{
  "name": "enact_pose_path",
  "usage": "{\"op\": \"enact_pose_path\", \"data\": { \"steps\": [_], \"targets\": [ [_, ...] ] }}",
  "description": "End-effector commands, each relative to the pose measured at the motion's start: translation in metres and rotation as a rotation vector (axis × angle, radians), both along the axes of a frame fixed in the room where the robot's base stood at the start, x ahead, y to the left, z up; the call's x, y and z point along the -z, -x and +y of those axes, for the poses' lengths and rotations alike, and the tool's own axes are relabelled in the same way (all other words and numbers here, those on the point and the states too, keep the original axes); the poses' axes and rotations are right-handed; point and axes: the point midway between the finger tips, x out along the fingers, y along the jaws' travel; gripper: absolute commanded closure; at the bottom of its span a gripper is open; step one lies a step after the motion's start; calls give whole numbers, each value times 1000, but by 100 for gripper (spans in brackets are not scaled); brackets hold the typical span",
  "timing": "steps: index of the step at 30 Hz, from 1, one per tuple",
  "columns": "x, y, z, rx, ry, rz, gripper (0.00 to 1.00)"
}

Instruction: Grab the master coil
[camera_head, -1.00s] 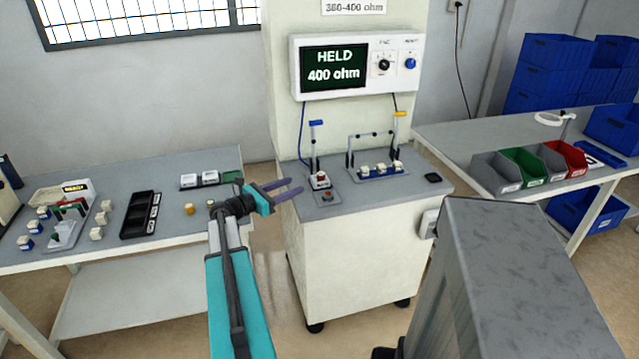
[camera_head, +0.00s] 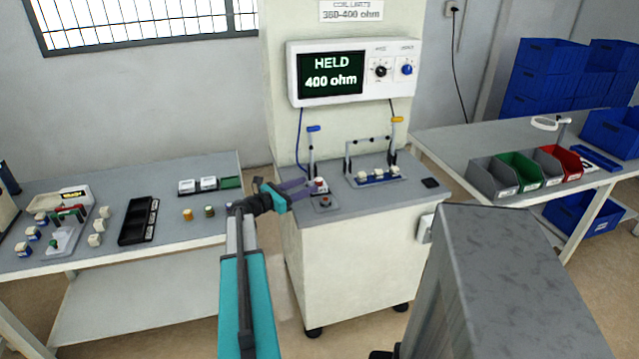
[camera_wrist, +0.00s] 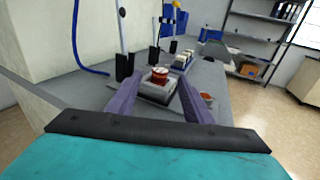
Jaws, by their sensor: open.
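A small coil with a red winding (camera_wrist: 160,75) sits upright in a grey fixture (camera_wrist: 155,92) on the test cabinet. I cannot tell from its look alone whether it is the master coil. It also shows in the head view (camera_head: 320,185), close to the fingertips. My gripper (camera_head: 307,188) is open, with its two purple fingers pointing at the coil. In the wrist view the gripper (camera_wrist: 160,80) has the coil between its fingertips in the picture. I cannot tell whether the fingers reach around it. No contact shows.
A blue-handled lever clamp (camera_head: 312,145) stands just behind the coil. To its right is a fixture with several white coils (camera_head: 378,176). The meter (camera_head: 345,75) reads "HELD 400 ohm". The left bench (camera_head: 190,245) holds loose coils, a black tray (camera_head: 137,222) and white boxes.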

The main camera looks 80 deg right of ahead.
Motion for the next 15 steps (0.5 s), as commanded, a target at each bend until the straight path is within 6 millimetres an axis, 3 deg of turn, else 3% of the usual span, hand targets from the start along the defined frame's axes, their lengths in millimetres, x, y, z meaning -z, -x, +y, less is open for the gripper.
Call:
{"op": "enact_pose_path", "data": {
  "steps": [5,15],
  "targets": [
    [1,9,-11,0,0,0,54],
    [1,11,-11,1,-1,1,54]
  ]
}}
